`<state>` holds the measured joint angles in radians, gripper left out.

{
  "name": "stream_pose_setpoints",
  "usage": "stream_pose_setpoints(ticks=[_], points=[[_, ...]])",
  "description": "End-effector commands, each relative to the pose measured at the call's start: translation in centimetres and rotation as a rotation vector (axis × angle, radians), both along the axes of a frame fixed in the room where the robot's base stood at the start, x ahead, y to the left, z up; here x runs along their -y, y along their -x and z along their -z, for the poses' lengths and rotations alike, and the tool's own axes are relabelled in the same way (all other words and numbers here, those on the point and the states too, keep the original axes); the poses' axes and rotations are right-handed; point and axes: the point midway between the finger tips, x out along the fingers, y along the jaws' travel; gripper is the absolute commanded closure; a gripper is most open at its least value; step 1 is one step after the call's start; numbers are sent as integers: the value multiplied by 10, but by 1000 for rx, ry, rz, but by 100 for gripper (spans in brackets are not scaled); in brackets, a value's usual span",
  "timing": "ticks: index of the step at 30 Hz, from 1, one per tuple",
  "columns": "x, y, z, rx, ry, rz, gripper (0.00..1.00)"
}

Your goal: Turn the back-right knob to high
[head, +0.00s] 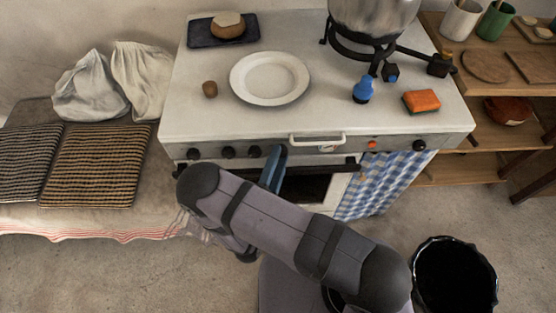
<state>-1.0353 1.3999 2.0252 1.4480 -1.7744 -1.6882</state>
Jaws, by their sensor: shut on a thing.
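The white stove (400,134) has a front panel with a row of dark knobs. Three show at the left, a far left knob (193,153), a second knob (228,152) and a third knob (254,152). A separate dark knob (418,145) sits at the panel's right end. I see no readable labels, so I cannot tell which is the back-right one. My gripper (277,156), with blue fingers, reaches the panel just right of the third knob. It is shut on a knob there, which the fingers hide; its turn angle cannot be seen.
On the stovetop are a white plate (270,92), a blue bottle (363,89), an orange sponge (421,101) and a large pot (370,12) on a burner. A white handle (317,139) and dark oven rail (335,168) are near my gripper. A checked towel (375,180) hangs right.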

Motion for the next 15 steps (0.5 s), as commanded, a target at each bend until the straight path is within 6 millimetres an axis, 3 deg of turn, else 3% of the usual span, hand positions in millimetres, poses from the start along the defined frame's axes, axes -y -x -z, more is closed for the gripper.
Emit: stream_pose_setpoints(ticks=[11, 12, 14, 15], points=[[0, 0, 1, -2, 5, -2, 92], [0, 0, 1, -2, 5, -2, 65], [0, 0, 0, -2, 5, -2, 51], [0, 0, 0, -2, 5, -1, 51]])
